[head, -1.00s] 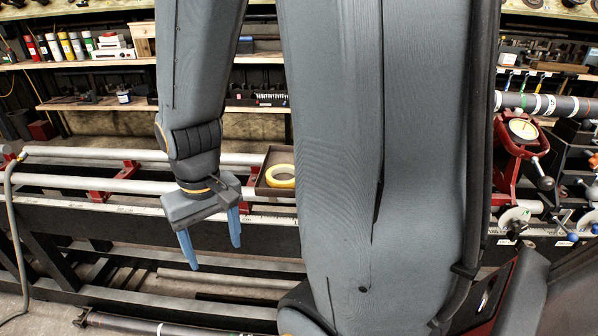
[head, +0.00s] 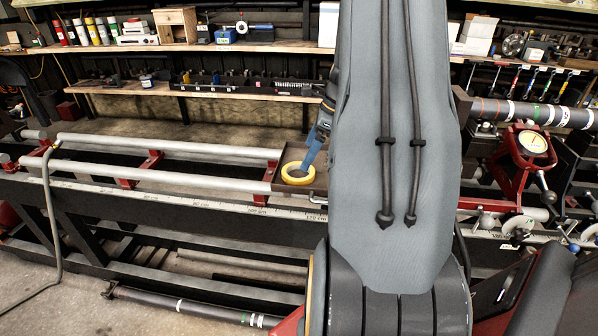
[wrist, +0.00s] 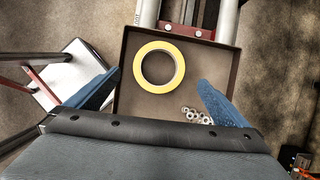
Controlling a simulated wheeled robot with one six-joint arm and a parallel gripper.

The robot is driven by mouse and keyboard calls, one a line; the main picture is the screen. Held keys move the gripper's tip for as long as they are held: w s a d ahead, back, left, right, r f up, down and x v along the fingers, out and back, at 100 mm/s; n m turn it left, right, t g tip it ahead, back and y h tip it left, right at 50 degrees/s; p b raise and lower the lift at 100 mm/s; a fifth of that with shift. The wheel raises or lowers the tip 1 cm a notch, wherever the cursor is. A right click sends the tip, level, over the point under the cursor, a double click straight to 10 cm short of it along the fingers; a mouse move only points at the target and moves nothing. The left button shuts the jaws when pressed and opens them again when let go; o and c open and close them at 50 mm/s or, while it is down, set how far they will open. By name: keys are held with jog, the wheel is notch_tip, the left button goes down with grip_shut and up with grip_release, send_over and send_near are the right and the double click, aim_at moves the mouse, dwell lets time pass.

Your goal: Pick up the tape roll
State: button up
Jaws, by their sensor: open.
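The yellow tape roll (head: 298,173) lies in a shallow dark tray (head: 318,186) on the lathe. In the wrist view the tape roll (wrist: 159,45) lies flat, toward the far left of the tray (wrist: 217,66). My gripper (wrist: 152,93) is open and empty, with its blue fingers spread to either side, nearer than the roll in the picture. In the head view a blue finger of my gripper (head: 303,166) shows above the roll; my arm hides the rest. I cannot tell whether that finger touches the roll.
Several small metal nuts (wrist: 198,115) lie in the tray at the near right. Silver rails (head: 170,150) with red brackets run left from the tray. A dial gauge on a red stand (head: 530,143) is to the right. Shelves (head: 150,88) stand behind.

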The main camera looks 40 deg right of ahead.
jog(key=shift+w+d+f, duration=0.15)
jog(key=shift+w+f, duration=0.05)
jog(key=shift+f, duration=0.35)
jog(key=shift+a+p+x, duration=0.15)
jog(key=shift+p+x, duration=0.55)
jog(key=shift+x, duration=0.95)
jog(key=shift+a+p+x, duration=0.15)
jog(key=shift+p+x, duration=0.55)
jog(key=shift+x, duration=0.9)
jog(key=shift+s, duration=0.15)
jog(key=c, duration=1)
